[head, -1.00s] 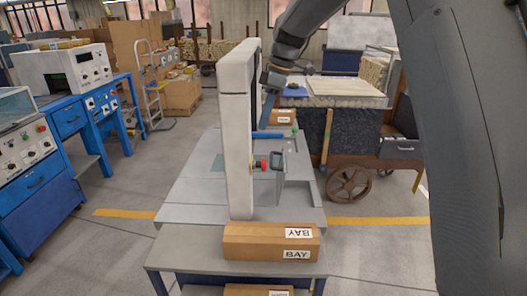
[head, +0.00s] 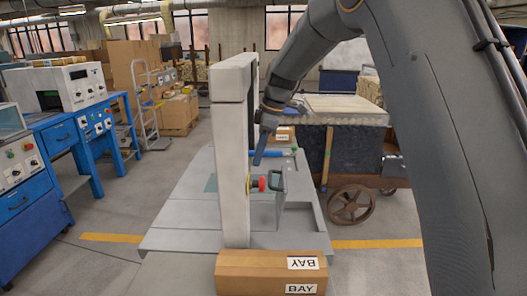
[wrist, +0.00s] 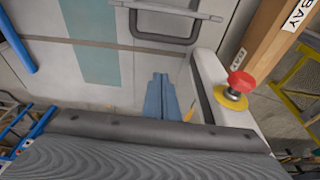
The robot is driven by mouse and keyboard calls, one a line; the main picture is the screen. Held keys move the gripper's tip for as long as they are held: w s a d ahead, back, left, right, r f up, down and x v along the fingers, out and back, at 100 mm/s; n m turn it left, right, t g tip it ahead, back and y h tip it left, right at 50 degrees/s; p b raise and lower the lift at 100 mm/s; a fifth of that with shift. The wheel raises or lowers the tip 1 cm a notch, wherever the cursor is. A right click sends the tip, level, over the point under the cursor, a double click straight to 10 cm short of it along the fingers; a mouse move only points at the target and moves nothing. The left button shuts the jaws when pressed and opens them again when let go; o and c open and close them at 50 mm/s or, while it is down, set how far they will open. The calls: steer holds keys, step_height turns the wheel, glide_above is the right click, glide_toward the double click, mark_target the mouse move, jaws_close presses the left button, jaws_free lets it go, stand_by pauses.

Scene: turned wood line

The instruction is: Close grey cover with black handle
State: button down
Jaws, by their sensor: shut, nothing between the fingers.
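The grey cover (head: 279,207) stands up from the grey machine bed, to the right of the pale upright post. Its black handle (head: 283,182) is near its upper edge. In the wrist view the handle shows as a dark U-shaped loop (wrist: 165,40) at the top, beside a light grey edge. My gripper (head: 258,160) has blue fingers and is shut and empty, above and beyond the handle in the head view. In the wrist view the fingers (wrist: 161,80) are together below the handle loop and apart from it.
A red button on a yellow base (wrist: 238,85) sits close to the right of the fingers; it also shows beside the post (head: 228,175). A cardboard box labelled BAY (head: 262,272) lies in front. A wooden cart (head: 345,150) stands at the back right.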

step_height(320, 180, down, 6)
steer(key=d+p, duration=0.2)
steer(key=p, duration=0.1)
steer(key=shift+d, duration=0.2)
steer(key=shift+d+r, duration=0.1)
stand_by(0.4)
